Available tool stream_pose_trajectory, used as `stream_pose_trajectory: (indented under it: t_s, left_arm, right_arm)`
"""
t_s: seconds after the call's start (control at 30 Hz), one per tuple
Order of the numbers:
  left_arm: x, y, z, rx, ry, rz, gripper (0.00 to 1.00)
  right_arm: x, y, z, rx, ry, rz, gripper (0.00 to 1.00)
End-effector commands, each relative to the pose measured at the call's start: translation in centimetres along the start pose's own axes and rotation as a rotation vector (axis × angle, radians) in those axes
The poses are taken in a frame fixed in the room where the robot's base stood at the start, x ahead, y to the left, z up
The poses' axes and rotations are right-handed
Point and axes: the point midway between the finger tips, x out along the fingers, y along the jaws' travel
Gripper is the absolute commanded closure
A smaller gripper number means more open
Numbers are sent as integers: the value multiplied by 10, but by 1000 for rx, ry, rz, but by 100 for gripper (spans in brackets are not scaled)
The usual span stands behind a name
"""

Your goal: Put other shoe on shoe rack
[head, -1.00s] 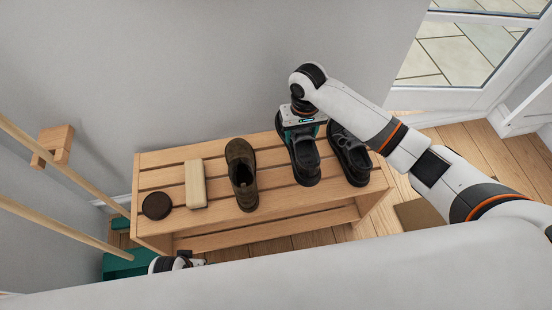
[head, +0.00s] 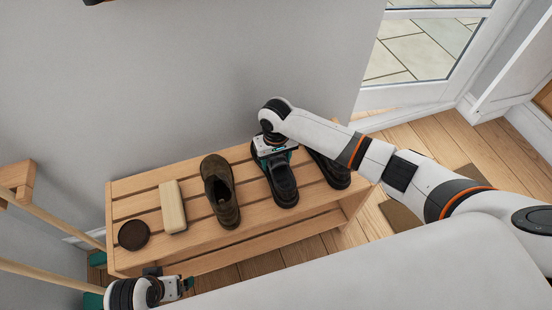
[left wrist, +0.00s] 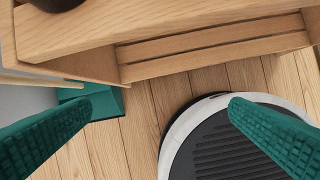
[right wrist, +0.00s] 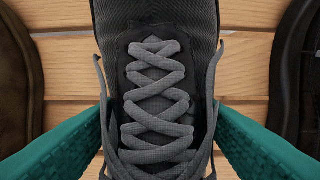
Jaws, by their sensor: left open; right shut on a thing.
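The shoe rack (head: 250,232) is a slatted wooden bench with a lower shelf. A black shoe with grey laces (head: 285,186) is on its top slats; it fills the right wrist view (right wrist: 155,90). My right gripper (head: 272,152) is shut on this shoe, one finger on each side of it. A second dark shoe (head: 332,172) stands to its right on the rack, partly hidden by my right arm. My left gripper (head: 188,284) is open and empty in front of the rack's lower left; its two green fingers (left wrist: 140,125) spread wide in the left wrist view.
A brown shoe (head: 221,190), a pale wooden block (head: 173,206) and a dark round tin (head: 133,235) stand on the rack's left half. Wooden poles (head: 50,223) rise at the left. A glass door (head: 425,45) is at the upper right.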

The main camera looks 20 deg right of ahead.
Motion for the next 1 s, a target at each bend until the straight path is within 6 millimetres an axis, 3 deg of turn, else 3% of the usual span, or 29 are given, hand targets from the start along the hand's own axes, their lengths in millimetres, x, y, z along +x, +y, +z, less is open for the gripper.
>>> stream_pose_trajectory:
  t_s: [0.1, 0.13, 0.27, 0.67, 1.0]
  left_arm:
    - [1, 0, 0, 0, 0, 0, 0]
    - [1, 0, 0, 0, 1, 0, 0]
    - [1, 0, 0, 0, 0, 0, 0]
    - [0, 0, 2, 0, -5, 0, 0]
    - [57, -3, -20, 6, 38, -6, 0]
  right_arm:
    - [1, 0, 0, 0, 0, 1, 70]
    - [2, 0, 0, 1, 1, 0, 38]
    - [1, 0, 0, 1, 0, 0, 19]
    - [-7, 0, 0, 0, -1, 1, 19]
    - [-63, 0, 1, 0, -2, 1, 19]
